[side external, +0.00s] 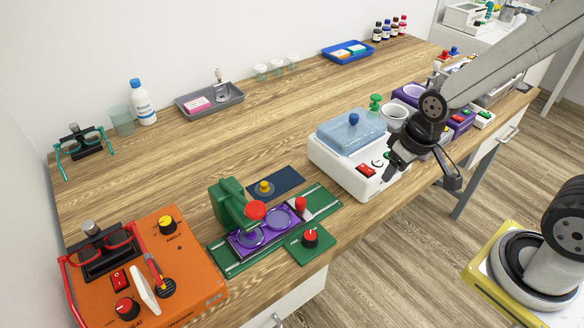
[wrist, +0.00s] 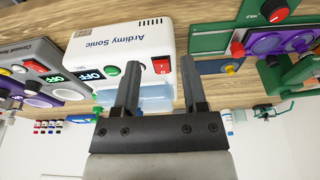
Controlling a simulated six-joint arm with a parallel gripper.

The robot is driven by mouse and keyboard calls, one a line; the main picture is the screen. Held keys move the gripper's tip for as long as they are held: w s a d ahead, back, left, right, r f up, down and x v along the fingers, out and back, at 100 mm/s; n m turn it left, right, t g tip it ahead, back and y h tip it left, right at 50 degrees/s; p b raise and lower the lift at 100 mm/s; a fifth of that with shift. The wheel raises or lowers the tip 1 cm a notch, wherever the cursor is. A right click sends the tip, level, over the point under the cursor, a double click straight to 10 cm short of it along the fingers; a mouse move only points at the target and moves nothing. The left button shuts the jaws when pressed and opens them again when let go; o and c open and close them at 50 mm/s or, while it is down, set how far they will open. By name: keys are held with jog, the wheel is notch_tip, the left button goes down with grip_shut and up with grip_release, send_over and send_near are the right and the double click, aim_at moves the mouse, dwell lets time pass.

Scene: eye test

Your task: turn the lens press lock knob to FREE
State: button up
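The lens press is a green device (side external: 227,203) with a purple two-ring lens plate (side external: 240,246) on a green base at the front middle of the bench. A round black knob with a red pointer (side external: 311,237) sits on a green block at its front right; I take it as the lock knob. It also shows at the wrist view's top right (wrist: 280,11). My gripper (side external: 425,172) is open and empty, right of the white cleaner and well apart from the knob. Its spread fingers show in the wrist view (wrist: 160,68).
A white cleaner with a blue lid (side external: 330,165) stands between my gripper and the press. An orange unit (side external: 198,285) holding red glasses is at left. A dark blue mat (side external: 285,180) lies behind the press. Purple units (side external: 462,122) stand behind my arm.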

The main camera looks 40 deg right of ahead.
jog(key=shift+o, duration=1.2)
jog(key=w+a+f+m+g, duration=0.1)
jog(key=w+a, duration=0.2)
jog(key=a, duration=0.5)
jog(key=shift+w, duration=0.3)
jog(key=m+g, duration=0.1)
jog(key=g, duration=0.1)
send_over(310, 236)
notch_tip(310, 236, down, 2)
jog(key=shift+a+f, duration=0.15)
jog(key=shift+f, duration=3.9)
grip_shut()
